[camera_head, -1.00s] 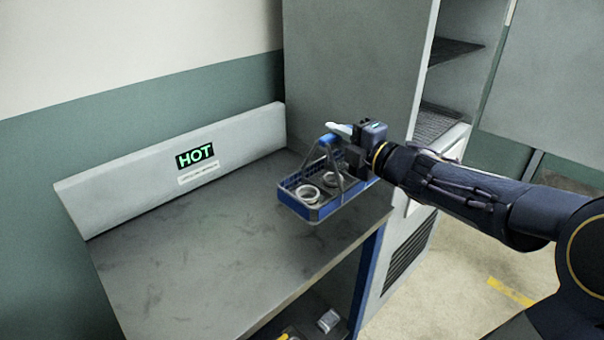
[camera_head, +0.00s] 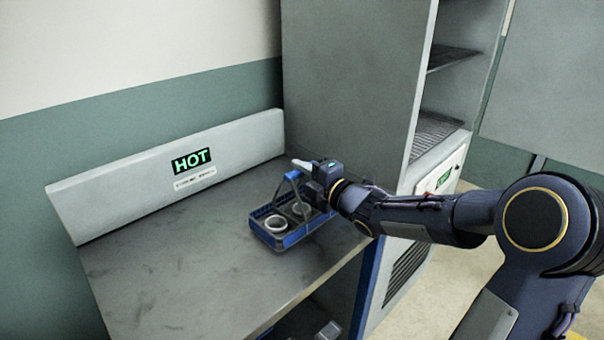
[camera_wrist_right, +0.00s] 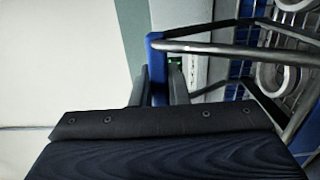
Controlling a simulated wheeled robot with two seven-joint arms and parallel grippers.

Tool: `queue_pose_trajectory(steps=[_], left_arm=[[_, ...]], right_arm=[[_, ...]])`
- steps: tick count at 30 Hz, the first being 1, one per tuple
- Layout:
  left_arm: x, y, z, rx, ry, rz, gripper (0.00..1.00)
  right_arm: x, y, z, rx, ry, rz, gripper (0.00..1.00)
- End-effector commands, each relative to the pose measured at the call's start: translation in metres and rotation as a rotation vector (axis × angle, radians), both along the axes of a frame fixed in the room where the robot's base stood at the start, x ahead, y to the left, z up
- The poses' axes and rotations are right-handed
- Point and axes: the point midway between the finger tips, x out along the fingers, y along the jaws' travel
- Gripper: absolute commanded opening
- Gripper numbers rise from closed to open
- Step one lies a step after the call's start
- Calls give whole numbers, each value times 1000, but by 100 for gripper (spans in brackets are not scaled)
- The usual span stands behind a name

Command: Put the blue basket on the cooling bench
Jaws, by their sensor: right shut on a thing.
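The blue basket (camera_head: 284,241) has a metal handle with a blue grip and holds metal rings (camera_head: 276,223). It is at the right part of the cooling bench (camera_head: 190,270), the grey top with the HOT sign behind it. The basket is at or just above the bench top; I cannot tell if it touches. My right gripper (camera_head: 300,172) is shut on the blue grip of the handle. In the right wrist view the fingers (camera_wrist_right: 158,85) close around the blue grip, with the basket (camera_wrist_right: 270,70) at the right. My left gripper is not in view.
The HOT sign (camera_head: 192,160) is on a raised back panel (camera_head: 120,192) along the wall. A tall grey cabinet (camera_head: 350,90) with open shelves (camera_head: 435,130) stands right behind the basket. The left and middle of the bench top are clear.

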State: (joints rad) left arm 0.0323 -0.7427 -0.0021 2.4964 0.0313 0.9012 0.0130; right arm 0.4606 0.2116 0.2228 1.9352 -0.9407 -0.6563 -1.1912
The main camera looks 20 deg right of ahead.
Motion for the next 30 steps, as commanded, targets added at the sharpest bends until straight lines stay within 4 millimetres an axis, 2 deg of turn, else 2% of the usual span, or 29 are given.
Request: queue_pose_trajectory(steps=[12, 13, 18, 26, 29, 30], left_arm=[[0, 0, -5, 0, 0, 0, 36], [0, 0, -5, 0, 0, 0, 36], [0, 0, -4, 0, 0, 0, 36], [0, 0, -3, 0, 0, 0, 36], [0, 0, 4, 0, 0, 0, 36], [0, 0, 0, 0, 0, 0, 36]], right_arm=[[0, 0, -2, 0, -7, 0, 0], [0, 0, -4, 0, -2, 0, 16], [0, 0, -3, 0, -1, -1, 36], [0, 0, -2, 0, -1, -1, 36], [0, 0, 3, 0, -1, -1, 36], [-5, -3, 0, -1, -2, -3, 36]])
